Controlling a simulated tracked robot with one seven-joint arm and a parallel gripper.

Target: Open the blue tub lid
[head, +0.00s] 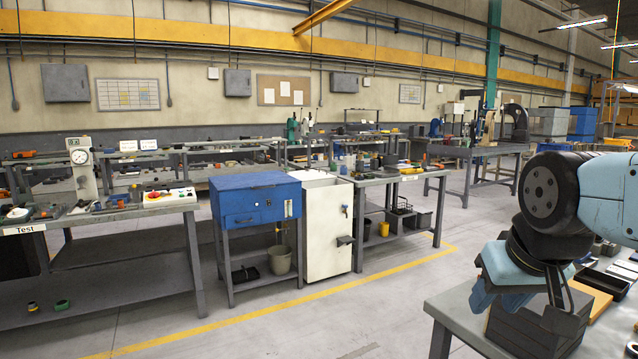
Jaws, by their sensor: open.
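The blue tub (257,206) is a box on a grey stand, left of the middle in the head view. Its blue lid (254,180) lies flat over the top and looks shut. The front has a small latch or handle and a pale label. My gripper (524,302) is at the lower right, pointing down over a near bench, far from the tub. It is open, and I see nothing held in it. Its fingers are partly dark against the dark blocks behind them.
A white cabinet (327,228) stands right against the tub's stand. A bucket (280,259) sits under the tub. A test bench (110,210) stands to the left. The near bench (455,305) carries dark blocks and trays. Floor between me and the tub is clear, crossed by a yellow line.

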